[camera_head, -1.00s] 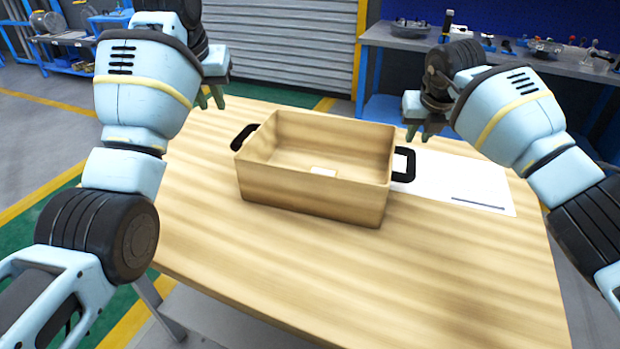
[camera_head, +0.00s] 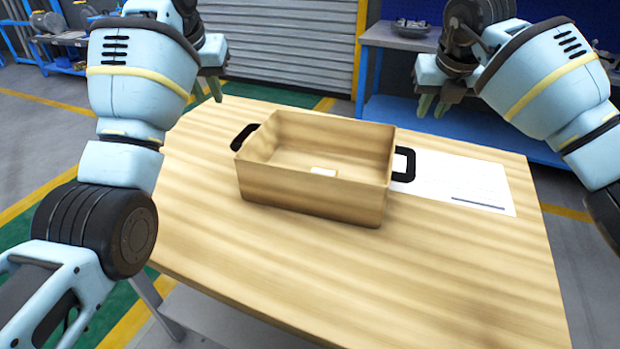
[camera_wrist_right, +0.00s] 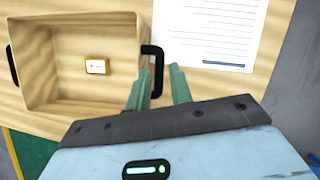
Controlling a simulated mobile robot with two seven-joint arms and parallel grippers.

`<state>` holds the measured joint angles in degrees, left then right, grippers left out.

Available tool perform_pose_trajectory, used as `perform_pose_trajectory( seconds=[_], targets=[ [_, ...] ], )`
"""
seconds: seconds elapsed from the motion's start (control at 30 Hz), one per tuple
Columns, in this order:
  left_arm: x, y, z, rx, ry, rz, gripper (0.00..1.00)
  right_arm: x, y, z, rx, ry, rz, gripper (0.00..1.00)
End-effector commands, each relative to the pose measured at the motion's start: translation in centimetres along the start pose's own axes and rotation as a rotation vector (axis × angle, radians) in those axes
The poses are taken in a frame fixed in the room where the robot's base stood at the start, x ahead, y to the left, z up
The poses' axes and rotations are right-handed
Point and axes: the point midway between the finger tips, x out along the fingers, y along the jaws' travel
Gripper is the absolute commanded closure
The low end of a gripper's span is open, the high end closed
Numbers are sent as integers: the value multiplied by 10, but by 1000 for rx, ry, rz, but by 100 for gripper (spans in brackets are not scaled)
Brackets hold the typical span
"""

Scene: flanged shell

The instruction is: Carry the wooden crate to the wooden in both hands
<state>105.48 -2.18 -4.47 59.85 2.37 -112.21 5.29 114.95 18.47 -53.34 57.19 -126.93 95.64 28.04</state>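The wooden crate (camera_head: 310,195) sits upright on the wooden table, open at the top, with a black handle (camera_head: 245,136) on its left side and another (camera_head: 405,165) on its right. A small pale block lies inside the crate. My left gripper (camera_head: 207,90) is open and empty, above and behind the left handle. My right gripper (camera_head: 432,105) is open and empty, raised above and beyond the right handle. In the right wrist view, the crate (camera_wrist_right: 75,113) and its right handle (camera_wrist_right: 157,68) show past the two green fingers (camera_wrist_right: 161,75), which are apart.
The wooden table (camera_head: 450,270) has free room in front of the crate. A white printed sheet (camera_head: 465,185) lies right of the crate. A blue and grey workbench (camera_head: 385,40) stands behind, and a rolling shutter (camera_head: 280,40) is at the back.

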Motion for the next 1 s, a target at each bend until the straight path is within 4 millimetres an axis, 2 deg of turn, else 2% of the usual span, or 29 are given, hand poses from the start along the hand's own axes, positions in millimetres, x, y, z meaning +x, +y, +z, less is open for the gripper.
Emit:
perform_pose_trajectory(
  seconds=[0.1, 0.27, 0.8, 0.87, 0.93, 1.0],
  targets=[
    [0, 0, 0, 0, 0, 0, 78, -18, 0, 0, 0, -2, -1, 78],
    [0, 0, 0, 0, 0, 0, 78, -31, 0, 0, 0, 0, 0, 78],
    [-2, 0, -1, 0, 1, 0, 78, -36, 0, 1, 0, -1, 0, 78],
    [-10, 0, -3, 0, 7, 0, 78, -43, 0, 3, 0, -7, 0, 78],
    [-28, 0, -10, 0, 22, 0, 78, -62, 0, 10, 0, -21, 0, 78],
    [-58, 0, -19, 0, 46, 0, 78, -91, 0, 19, 0, -46, 0, 78]
  ],
)
